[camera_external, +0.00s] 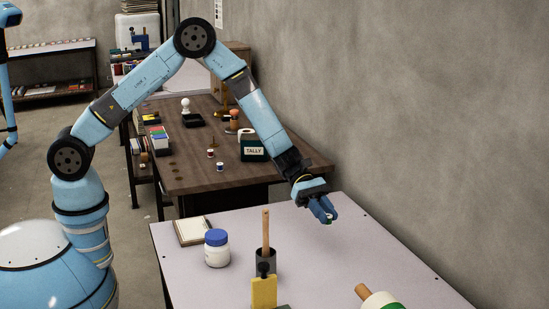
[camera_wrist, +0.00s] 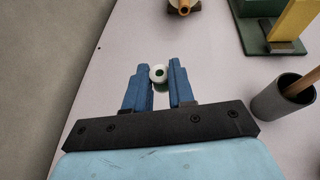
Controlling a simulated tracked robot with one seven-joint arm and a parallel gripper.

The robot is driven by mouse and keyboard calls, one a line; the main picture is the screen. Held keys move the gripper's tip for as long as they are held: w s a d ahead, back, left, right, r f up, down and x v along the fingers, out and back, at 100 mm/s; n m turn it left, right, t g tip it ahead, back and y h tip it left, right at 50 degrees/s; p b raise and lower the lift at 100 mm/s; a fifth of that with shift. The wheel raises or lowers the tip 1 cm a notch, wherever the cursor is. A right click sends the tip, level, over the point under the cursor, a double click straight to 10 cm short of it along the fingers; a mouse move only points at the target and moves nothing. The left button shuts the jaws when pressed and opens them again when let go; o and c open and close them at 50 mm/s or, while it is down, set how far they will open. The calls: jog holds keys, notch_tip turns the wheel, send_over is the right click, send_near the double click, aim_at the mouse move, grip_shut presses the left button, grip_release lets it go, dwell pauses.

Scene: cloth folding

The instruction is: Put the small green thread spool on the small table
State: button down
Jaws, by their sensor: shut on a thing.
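My gripper (camera_external: 328,216) reaches out over the right part of the small light-topped table (camera_external: 190,265). In the wrist view, its two blue fingers (camera_wrist: 160,85) are shut on the small green thread spool (camera_wrist: 158,73), which shows a white round end with a dark hole and a little green. In the external view only a small green and white bit of the spool shows at the fingertips. The spool is close above the table top; I cannot tell whether it touches.
On the small table are a notepad (camera_external: 193,230), a white jar with blue lid (camera_external: 217,249), a dark cup with a wooden stick (camera_external: 265,261), a yellow block (camera_external: 264,291) and a green-and-white roll (camera_external: 383,301). Behind stands a brown table (camera_external: 190,178). The surface around my gripper is clear.

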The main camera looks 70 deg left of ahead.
jog(key=w+d+f, duration=0.3)
jog(key=w, duration=0.3)
send_over(364, 259)
jog(key=f, duration=0.5)
jog(key=shift+s+a+f, duration=0.1)
jog(key=shift+s+f, duration=0.1)
jog(key=shift+f, duration=0.05)
jog(key=shift+w+f, duration=0.2)
jog(key=shift+f, duration=1.6)
jog(key=shift+f, duration=0.1)
jog(key=c, duration=1)
grip_release()
jog(key=shift+o, duration=0.2)
